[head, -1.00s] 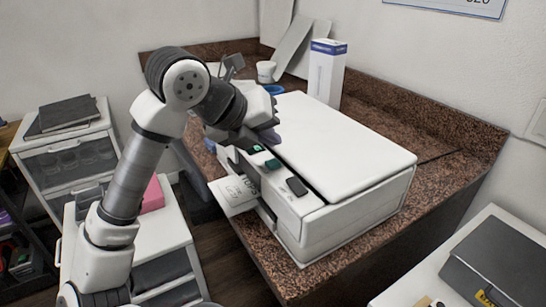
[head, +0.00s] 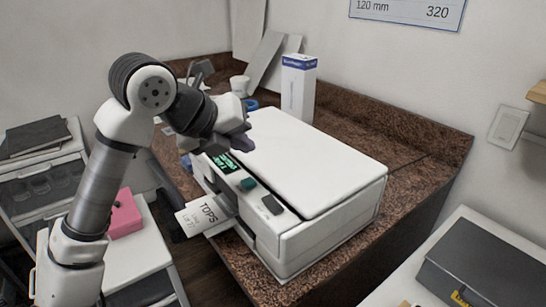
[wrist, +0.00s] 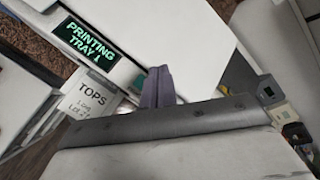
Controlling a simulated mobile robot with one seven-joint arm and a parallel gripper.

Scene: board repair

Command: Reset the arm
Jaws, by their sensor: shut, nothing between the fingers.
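My gripper (head: 246,138) hangs over the near left part of a white printer (head: 310,165) in the head view. Its dark fingers (wrist: 158,86) are together and empty in the wrist view, with the printer's white lid behind them. The arm is bent, with its elbow high at the left. The printer's small screen (wrist: 90,40) reads "PRINTING TRAY 1" in green. A sheet marked "TOPS" (head: 203,216) sticks out of the printer's front slot; it also shows in the wrist view (wrist: 90,97).
The printer stands on a brown granite counter (head: 410,185) with a raised back edge. A tall white box (head: 298,88), a cup (head: 240,86) and leaning panels stand behind it. A pink box (head: 124,215) is on a white drawer unit at left. A dark case (head: 485,265) lies at right.

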